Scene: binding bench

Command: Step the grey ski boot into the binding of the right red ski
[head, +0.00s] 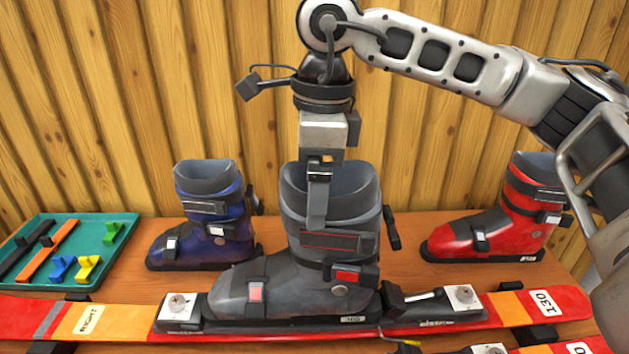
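The grey ski boot (310,270) stands upright on the right red ski (30,318), which carries a "RIGHT" label. Its toe, at the left, is at the toe piece (179,308), and its heel, at the right, is beside the heel piece (430,302). The sole looks about level and low between them; I cannot tell whether the heel is latched. My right gripper (319,195) points down at the boot's upper cuff, with one finger against the near outer wall and the other hidden behind it. It appears shut on the cuff. My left gripper is not in view.
A blue boot (212,225) stands behind left and a red boot (500,215) behind right. A green tray (105,258) with small coloured parts lies at the far left. Part of another ski (590,345) shows at the lower right. A wooden wall (120,100) closes the back.

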